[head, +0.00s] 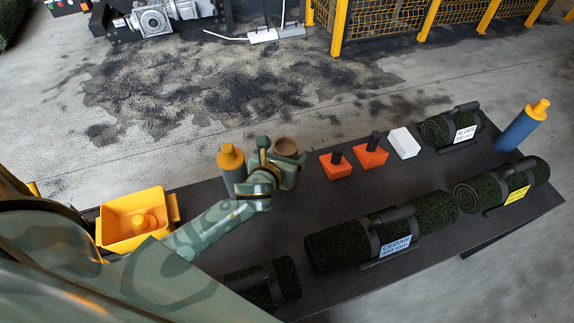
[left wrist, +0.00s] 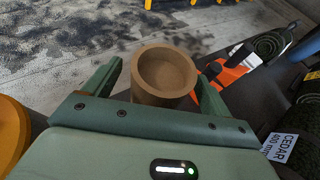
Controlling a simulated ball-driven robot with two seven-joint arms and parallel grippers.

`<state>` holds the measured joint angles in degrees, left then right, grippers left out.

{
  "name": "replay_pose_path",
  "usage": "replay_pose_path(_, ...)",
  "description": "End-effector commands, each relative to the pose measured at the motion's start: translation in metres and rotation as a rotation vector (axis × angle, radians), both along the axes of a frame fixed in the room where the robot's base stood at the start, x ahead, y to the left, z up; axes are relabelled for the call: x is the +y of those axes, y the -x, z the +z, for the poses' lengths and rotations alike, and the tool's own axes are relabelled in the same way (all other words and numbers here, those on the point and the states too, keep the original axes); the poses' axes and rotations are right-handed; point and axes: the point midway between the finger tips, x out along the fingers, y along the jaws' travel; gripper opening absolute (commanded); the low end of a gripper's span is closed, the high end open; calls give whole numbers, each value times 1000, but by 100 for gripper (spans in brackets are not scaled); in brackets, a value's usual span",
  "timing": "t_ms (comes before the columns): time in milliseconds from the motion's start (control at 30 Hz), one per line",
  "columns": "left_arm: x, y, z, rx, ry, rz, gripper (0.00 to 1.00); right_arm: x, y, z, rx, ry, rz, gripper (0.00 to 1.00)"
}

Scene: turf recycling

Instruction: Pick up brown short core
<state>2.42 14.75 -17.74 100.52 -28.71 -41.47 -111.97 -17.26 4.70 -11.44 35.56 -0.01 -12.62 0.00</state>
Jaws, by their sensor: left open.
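The brown short core (head: 286,147) is a short, tan-brown cylinder with a round recess in its top. It stands upright on the dark table. My left gripper (head: 278,158) is open at the core, with its fingers on either side. The core's lower part is hidden by the gripper. My right gripper is not in view.
A yellow bin (head: 131,203) is farther left. Two orange blocks with black knobs (head: 336,165) and a white block (head: 404,143) are to the right. Dark turf rolls (head: 340,244) lie in front and right.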

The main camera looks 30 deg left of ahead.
Motion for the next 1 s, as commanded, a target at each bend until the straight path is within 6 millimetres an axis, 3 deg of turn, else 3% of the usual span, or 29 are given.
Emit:
replay_pose_path(33, 1, -7, -9, 3, 1, 0, 84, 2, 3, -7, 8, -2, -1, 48)
replay_pose_path(133, 2, -16, -11, 3, 0, -1, 84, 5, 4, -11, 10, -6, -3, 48)
replay_pose_path(367, 3, -19, -9, 1, 1, -2, 84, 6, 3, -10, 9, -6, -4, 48)
replay_pose_path(467, 3, -19, -9, 1, 1, -2, 62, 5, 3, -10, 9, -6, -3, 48)
replay_pose_path(600, 3, -19, -9, 1, 1, -2, 23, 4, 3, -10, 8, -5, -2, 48)
replay_pose_path(633, 2, -19, -8, 0, 1, -2, 18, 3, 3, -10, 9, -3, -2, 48)
replay_pose_path(867, 2, -19, -8, 0, 1, -2, 18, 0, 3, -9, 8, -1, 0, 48)
replay_pose_path(1000, 3, -19, 3, -2, -1, -1, 18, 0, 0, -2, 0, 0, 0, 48)
